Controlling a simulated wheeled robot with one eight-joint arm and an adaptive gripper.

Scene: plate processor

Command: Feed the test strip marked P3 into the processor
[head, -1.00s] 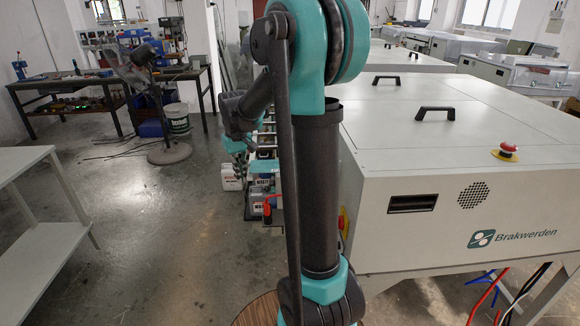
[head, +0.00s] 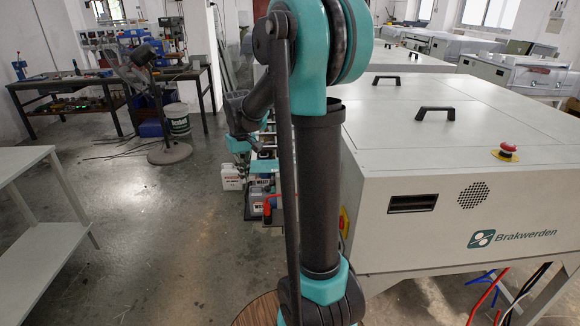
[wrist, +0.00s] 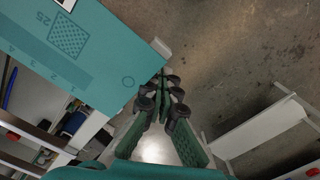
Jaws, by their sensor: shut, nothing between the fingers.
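The large pale grey Brakwerden machine (head: 400,235), which I take for the processor, fills the right of the head view. It has a dark slot-like recess (head: 412,203) in its front, and its lid is down. My gripper (wrist: 168,80) is shut and empty in the wrist view, beside the corner of a teal printed panel (wrist: 100,75). I cannot tell the height between them. No strip marked P3 can be read in either view. A small white and dark piece (wrist: 66,4) at the panel's top edge is cut off by the frame.
A red stop button (head: 507,151) and black handles (head: 435,113) stand up from the machine's top. A white shelf table (head: 40,220) stands at left, a workbench (head: 60,85) behind it. Bare floor (head: 140,240) lies between. Shelves with tools (wrist: 60,125) show beside the panel.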

